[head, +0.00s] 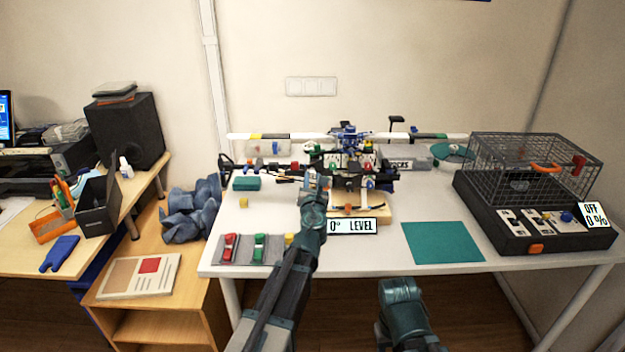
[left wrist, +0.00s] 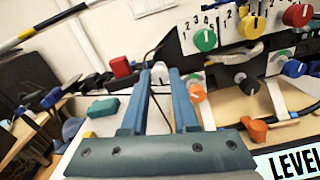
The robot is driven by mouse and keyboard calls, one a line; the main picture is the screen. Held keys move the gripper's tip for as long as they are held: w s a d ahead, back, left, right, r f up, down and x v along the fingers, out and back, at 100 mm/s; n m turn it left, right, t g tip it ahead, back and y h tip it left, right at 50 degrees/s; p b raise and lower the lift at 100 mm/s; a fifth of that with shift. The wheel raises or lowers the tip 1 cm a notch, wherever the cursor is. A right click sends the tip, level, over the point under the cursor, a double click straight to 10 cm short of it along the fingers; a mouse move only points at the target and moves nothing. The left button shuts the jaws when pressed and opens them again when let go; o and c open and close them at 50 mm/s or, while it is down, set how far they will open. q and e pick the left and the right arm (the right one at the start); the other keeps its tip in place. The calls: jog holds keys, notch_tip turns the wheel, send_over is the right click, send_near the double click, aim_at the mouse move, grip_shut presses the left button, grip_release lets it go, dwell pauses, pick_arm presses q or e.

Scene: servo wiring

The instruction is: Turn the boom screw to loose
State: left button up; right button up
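My left gripper (head: 314,183) reaches over the white table to the left part of the rig (head: 348,160). In the left wrist view, the two blue fingers of my left gripper (left wrist: 161,75) stand apart. A small pale grey knob (left wrist: 160,72) shows between their tips, with no clear contact. I cannot tell whether this knob is the boom screw. A red knob (left wrist: 121,66) is just left of the fingertips. An orange knob (left wrist: 196,93) is just right of them. My right arm shows low in the head view, without its gripper.
Green (left wrist: 205,40) and red (left wrist: 298,14) dials sit on white panels at the right. A LEVEL display (head: 352,226) stands in front of the rig. A wire cage (head: 530,165) is at the table's right. A green mat (head: 442,242) lies bare.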

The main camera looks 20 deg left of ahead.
pick_arm(q)
grip_shut()
jog(key=shift+n, duration=0.3)
jog(key=n, duration=0.6)
jog(key=shift+n, duration=0.3)
jog(key=n, duration=0.4)
jog(key=shift+n, duration=2.5)
jog(key=o, duration=0.6)
grip_release()
